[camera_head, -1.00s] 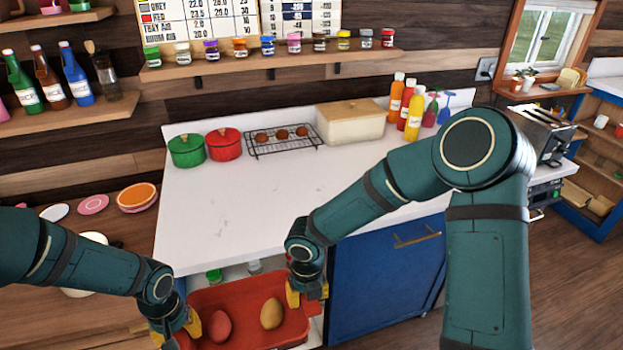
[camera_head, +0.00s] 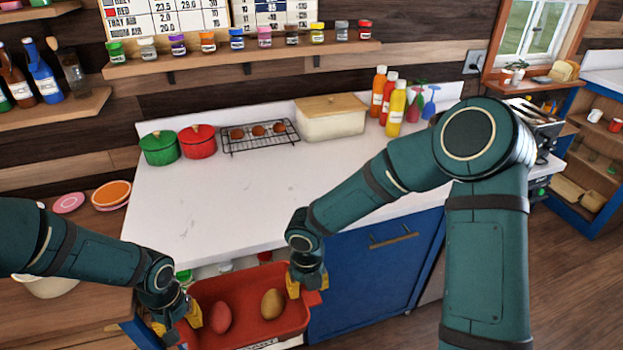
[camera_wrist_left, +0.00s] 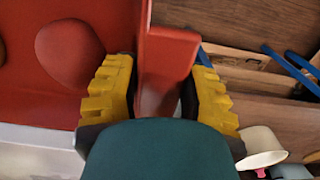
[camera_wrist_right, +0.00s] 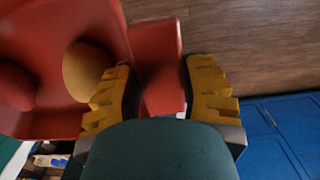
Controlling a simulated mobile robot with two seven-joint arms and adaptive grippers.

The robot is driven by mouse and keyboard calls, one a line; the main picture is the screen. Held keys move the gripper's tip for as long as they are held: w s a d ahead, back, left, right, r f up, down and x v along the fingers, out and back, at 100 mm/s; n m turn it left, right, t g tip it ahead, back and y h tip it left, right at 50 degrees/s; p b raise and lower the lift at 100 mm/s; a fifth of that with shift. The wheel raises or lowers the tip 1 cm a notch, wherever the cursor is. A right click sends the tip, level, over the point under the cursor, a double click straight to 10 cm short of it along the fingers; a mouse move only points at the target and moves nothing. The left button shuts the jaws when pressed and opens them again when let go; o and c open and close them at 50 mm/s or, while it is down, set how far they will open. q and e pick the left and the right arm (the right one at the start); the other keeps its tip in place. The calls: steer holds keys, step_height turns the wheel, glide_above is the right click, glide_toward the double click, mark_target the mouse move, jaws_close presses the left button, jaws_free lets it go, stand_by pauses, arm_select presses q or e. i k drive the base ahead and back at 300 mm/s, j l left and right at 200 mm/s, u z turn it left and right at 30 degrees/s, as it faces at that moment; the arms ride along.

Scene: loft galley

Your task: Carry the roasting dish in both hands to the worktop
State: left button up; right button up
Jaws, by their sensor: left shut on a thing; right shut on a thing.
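The red roasting dish (camera_head: 246,311) is held in front of the counter, below the level of the white worktop (camera_head: 230,195). A red potato-like item (camera_head: 220,317) and a tan one (camera_head: 272,304) lie in it. My left gripper (camera_head: 176,322) is shut on the dish's left end; the left wrist view shows the red handle (camera_wrist_left: 165,70) between its yellow fingers. My right gripper (camera_head: 306,284) is shut on the right end; the right wrist view shows that handle (camera_wrist_right: 160,65) between its fingers. The dish looks roughly level.
Along the worktop's back stand a green pot (camera_head: 159,149), a red pot (camera_head: 198,142), a wire rack (camera_head: 260,138), a bread bin (camera_head: 330,120) and bottles (camera_head: 396,108). The worktop's front and middle are clear. A blue cabinet door (camera_head: 365,270) is below right.

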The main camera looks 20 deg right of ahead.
mark_target(322, 188)
steer(key=l, duration=1.45)
steer(key=i, duration=0.05)
